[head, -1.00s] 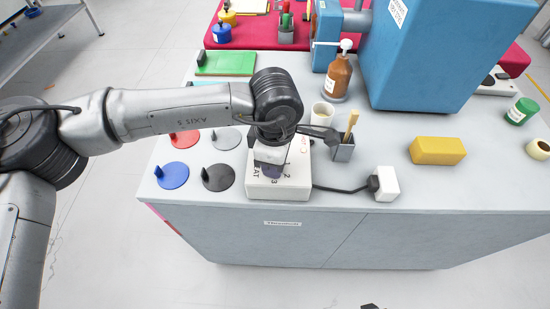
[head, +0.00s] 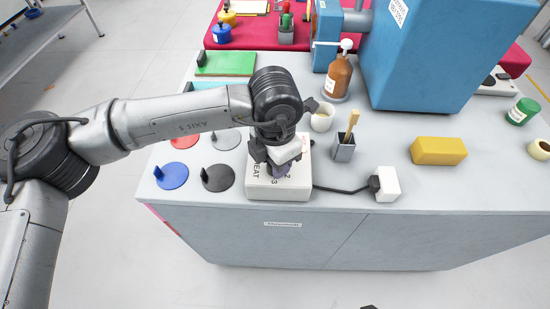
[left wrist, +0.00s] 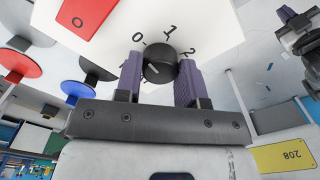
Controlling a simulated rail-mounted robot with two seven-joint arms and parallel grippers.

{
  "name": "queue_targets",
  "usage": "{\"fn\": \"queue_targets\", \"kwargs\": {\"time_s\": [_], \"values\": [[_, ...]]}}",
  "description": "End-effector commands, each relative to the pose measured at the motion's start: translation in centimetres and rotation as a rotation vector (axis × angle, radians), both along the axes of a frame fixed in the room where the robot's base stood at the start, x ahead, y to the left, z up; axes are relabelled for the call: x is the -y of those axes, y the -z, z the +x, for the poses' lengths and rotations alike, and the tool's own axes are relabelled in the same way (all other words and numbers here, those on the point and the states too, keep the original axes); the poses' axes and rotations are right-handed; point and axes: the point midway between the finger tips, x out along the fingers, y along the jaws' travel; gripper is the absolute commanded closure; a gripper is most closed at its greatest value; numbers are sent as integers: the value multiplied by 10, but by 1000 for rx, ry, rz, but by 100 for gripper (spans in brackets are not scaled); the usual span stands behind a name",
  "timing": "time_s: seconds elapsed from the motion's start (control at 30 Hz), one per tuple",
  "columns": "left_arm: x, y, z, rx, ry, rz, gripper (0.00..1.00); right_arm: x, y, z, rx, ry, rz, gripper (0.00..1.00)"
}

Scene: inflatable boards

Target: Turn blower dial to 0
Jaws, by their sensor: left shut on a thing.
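The blower unit is a white box (head: 292,192) near the front edge of the bench, with "HEAT" and numbers printed on top. My left gripper (head: 277,172) is over the box, pointing down, and hides the dial in the head view. In the left wrist view, the black round dial (left wrist: 161,66) sits between the two purple fingers of the left gripper (left wrist: 160,80), which are shut on it. The marks 0, 1 and 2 show around the dial. A small pale mark is on the dial, but I cannot tell which number it points to.
A red switch (left wrist: 86,14) is on the box. A black cable runs right to a white block (head: 387,184). Blue (head: 172,177) and black (head: 218,178) discs lie left of the box. A cup (head: 322,119), a brush holder (head: 344,149) and a brown bottle (head: 338,78) stand behind.

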Motion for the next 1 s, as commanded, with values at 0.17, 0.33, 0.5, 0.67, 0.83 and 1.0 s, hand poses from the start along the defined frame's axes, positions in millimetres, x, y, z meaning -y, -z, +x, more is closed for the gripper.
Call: {"fn": "queue_targets", "kwargs": {"time_s": [0.17,0.33,0.5,0.67,0.83,1.0], "values": [[0,0,0,0,-79,0,87,0,0,0,0,0,0,100],[0,0,0,1,-124,1,87,0,1,0,0,-1,0,100],[0,0,0,1,-144,1,87,1,1,0,0,-4,-5,100],[0,0,0,1,-148,1,87,3,1,0,0,-6,-9,100],[0,0,0,0,-147,0,87,3,1,0,1,-7,-11,100],[0,0,0,0,-147,0,54,3,1,0,0,-6,-9,100]]}}
